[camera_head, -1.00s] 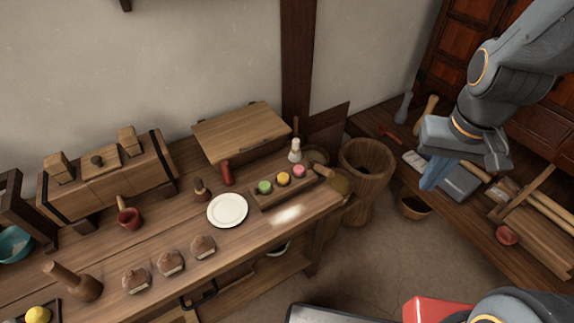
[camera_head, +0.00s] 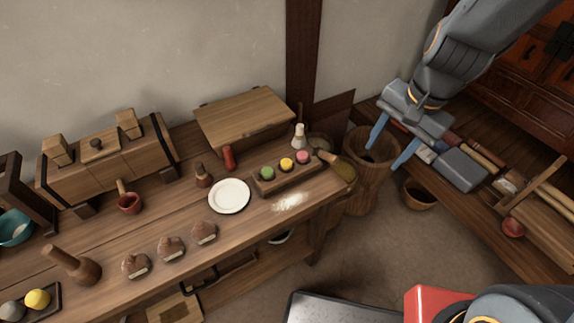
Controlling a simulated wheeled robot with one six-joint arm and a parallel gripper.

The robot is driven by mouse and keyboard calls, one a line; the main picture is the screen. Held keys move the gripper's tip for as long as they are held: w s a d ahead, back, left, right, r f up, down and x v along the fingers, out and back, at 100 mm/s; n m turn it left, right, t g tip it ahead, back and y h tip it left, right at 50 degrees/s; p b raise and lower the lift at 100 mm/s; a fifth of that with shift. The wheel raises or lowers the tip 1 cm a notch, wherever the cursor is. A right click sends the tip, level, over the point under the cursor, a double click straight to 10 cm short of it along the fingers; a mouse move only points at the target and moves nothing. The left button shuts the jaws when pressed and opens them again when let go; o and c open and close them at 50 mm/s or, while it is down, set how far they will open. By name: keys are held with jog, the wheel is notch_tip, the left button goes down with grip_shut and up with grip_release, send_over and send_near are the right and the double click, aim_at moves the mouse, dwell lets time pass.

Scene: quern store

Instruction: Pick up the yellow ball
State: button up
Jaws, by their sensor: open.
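A small yellow ball (camera_head: 287,164) sits in the middle of a narrow wooden holder (camera_head: 268,187) on the bench, between a green ball (camera_head: 266,173) and a pink ball (camera_head: 302,157). Another yellow ball (camera_head: 37,299) lies in a dark tray (camera_head: 52,312) at the bottom left, beside a grey ball (camera_head: 12,310). My gripper (camera_head: 384,157) is open and empty, its two blue fingers spread apart. It is to the right of the holder, in front of the wooden mortar in the picture, and touches neither yellow ball.
The tall wooden mortar (camera_head: 369,185) stands beyond the bench's right end.

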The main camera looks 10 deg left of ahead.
jog(key=w+a+f+m+y+b, duration=0.1)
jog(key=w+a+f+m, duration=0.15)
jog(key=a, duration=0.25)
jog(key=w+a+f+m+b, duration=0.1)
jog(key=w+a+f+m, duration=0.15)
jog(key=a+m, duration=0.2)
jog(key=m+y+b, duration=0.2)
jog(key=m, duration=0.4)
send_near(286, 162)
jog(key=shift+g, duration=0.3)
jog(key=x, duration=0.7)
jog(key=shift+w+a+f, duration=0.2)
jog(key=shift+w+f, duration=0.1)
jog(key=c, duration=1.1)
